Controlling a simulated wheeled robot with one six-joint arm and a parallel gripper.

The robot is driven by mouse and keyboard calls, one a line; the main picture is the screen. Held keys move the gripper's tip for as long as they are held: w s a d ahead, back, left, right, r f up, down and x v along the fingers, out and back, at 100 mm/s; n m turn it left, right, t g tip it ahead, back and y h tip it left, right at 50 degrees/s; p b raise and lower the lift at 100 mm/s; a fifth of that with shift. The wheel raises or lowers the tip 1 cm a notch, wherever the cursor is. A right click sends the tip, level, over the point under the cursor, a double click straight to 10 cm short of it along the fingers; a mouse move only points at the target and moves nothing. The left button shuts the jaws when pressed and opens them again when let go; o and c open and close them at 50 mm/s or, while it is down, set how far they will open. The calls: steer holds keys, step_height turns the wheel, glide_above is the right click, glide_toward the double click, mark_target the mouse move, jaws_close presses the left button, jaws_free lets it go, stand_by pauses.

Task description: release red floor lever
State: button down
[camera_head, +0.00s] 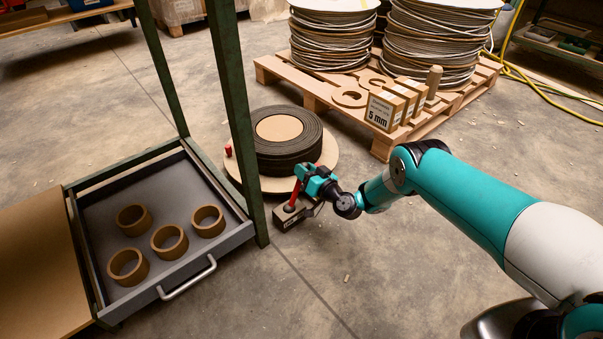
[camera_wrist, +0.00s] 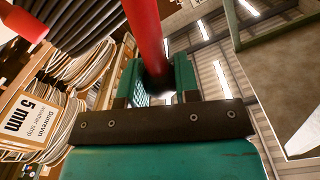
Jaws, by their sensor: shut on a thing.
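The red floor lever (camera_head: 293,196) rises from a dark base block (camera_head: 291,214) on the floor, beside the roll of dark strip. It leans slightly to the right in the head view. My gripper (camera_head: 305,178) is at the top of the lever and shut on it. In the wrist view the red lever (camera_wrist: 145,35) runs between the two teal fingers of my gripper (camera_wrist: 158,78). The lever's end inside the jaws is partly hidden.
A dark roll (camera_head: 290,150) lies on a round board behind the lever. A green post (camera_head: 236,130) and an open drawer (camera_head: 165,285) with several brown rings stand left. A pallet (camera_head: 383,148) with coils is behind. Floor in front is clear.

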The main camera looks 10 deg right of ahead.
steer(key=shift+d+f, duration=0.1)
steer(key=c, duration=1.1)
jaws_free()
steer(key=shift+p+v, duration=7.2)
steer(key=shift+v, duration=1.5)
